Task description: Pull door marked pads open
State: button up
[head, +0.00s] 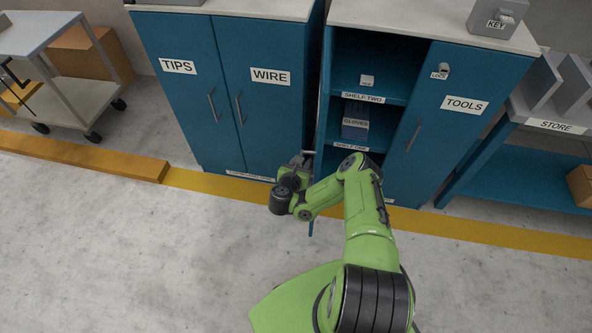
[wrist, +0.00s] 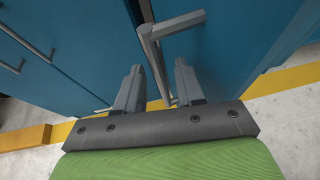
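No label reading PADS can be read in either view. In the head view, a narrow blue door edge (head: 323,85) runs down the left of the open shelf bay, seen almost edge-on, so this door seems to stand swung out. My gripper (head: 306,158) is beside it, partly hidden by my arm. In the wrist view a grey bar handle (wrist: 155,60) on a blue door panel (wrist: 225,50) passes between the two fingers of my gripper (wrist: 159,72). The fingers stand apart, with gaps visible on both sides of the bar.
Shut doors TIPS (head: 178,95) and WIRE (head: 262,100) are at left, and shut TOOLS (head: 445,115) at right. The open bay holds a gloves box (head: 355,128) and a small white item (head: 367,81). A yellow-orange beam (head: 90,158) lies on the floor at left. Front floor is clear.

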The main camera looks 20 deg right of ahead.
jog(key=p+v, duration=1.3)
jog(key=v, duration=0.1)
jog(key=shift+r, duration=0.3)
jog(key=shift+w, duration=0.1)
